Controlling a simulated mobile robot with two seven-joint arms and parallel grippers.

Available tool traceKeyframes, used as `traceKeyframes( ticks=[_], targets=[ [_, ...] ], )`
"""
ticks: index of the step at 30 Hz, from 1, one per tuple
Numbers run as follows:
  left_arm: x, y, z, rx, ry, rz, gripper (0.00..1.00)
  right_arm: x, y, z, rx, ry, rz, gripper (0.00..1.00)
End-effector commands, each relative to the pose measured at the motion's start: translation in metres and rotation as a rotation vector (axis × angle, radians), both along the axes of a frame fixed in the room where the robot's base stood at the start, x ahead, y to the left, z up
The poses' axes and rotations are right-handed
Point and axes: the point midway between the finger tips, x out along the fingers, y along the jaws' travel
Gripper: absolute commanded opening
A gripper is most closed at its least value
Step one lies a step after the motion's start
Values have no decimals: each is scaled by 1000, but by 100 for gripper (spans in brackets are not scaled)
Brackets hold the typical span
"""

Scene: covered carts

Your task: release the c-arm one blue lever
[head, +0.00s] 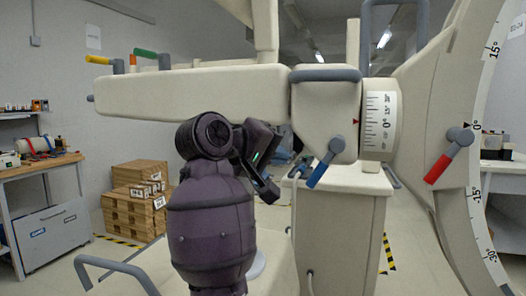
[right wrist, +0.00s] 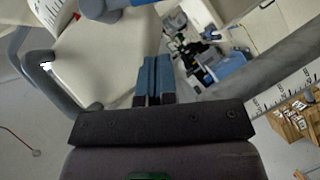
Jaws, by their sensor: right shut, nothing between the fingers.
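The C-arm (head: 200,93) is a large cream machine across the head view. Its blue lever (head: 318,175) hangs from a grey pivot under the middle housing and slants down to the left. My right gripper (head: 270,192) is just left of the blue lever, apart from it in the head view. In the right wrist view its fingers (right wrist: 155,80) are together with nothing between them. A blue-grey part at the top edge of that view is cut off, and I cannot tell whether it is the lever. My left gripper is not in view.
A red lever (head: 437,169) sits on the curved arc at right. Yellow (head: 97,60) and green (head: 145,53) levers stand at the beam's left end. A cream cabinet (head: 342,235) stands below. Cardboard boxes (head: 135,205) and a workbench (head: 38,170) are at left.

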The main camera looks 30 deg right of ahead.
Motion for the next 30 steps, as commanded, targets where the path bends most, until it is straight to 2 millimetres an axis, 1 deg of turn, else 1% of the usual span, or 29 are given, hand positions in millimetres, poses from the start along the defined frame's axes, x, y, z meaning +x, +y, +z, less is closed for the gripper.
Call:
traceKeyframes(
  ticks=[1,5,7,12,18,30],
  targets=[
    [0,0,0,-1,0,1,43,1,-10,-2,-2,0,-3,0],
    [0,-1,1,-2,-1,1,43,4,-31,-9,-2,1,-4,0],
    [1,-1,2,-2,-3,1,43,-3,-37,-14,-1,-1,-2,0],
    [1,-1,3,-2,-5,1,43,-12,-49,-23,-1,0,-2,0],
    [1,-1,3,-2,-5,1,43,-16,-54,-27,-1,1,1,0],
    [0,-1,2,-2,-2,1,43,-16,-54,-28,-3,4,1,0]
  ],
)
